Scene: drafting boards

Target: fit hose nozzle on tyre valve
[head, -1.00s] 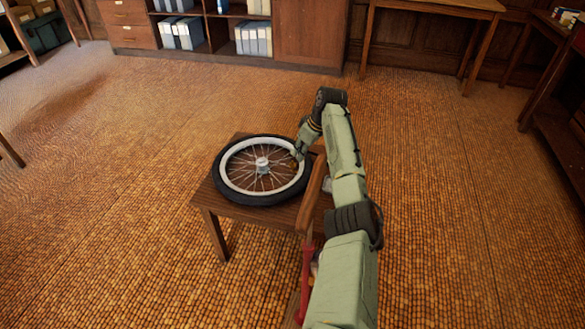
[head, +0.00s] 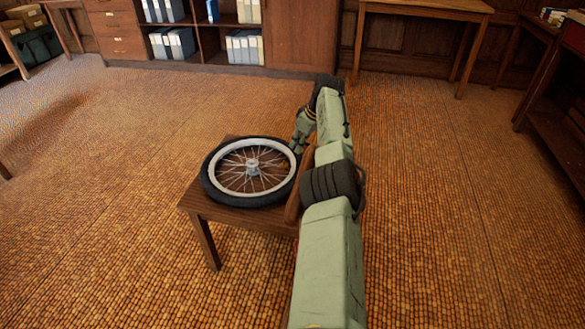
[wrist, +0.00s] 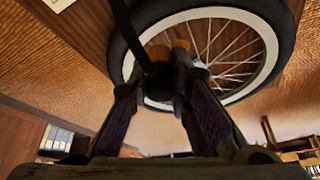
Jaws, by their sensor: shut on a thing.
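The wheel, with a black tyre (head: 216,196), pale rim and thin spokes, lies flat on a small wooden table. It also shows in the wrist view as a tyre (wrist: 286,45) beyond my fingers. My gripper (head: 297,148) is at the tyre's far right edge in the head view. In the wrist view my gripper (wrist: 170,82) is shut on the dark end of the hose nozzle (wrist: 158,53), which has a brass-coloured part. A black hose (wrist: 128,28) runs up from it. The tyre valve cannot be made out, and the fingers hide part of the rim.
The wooden table (head: 235,216) has a bare strip in front of the wheel. My arm covers its right side. Shelves with binders (head: 245,48) and a desk (head: 425,8) stand along the back wall. The floor around the table is clear.

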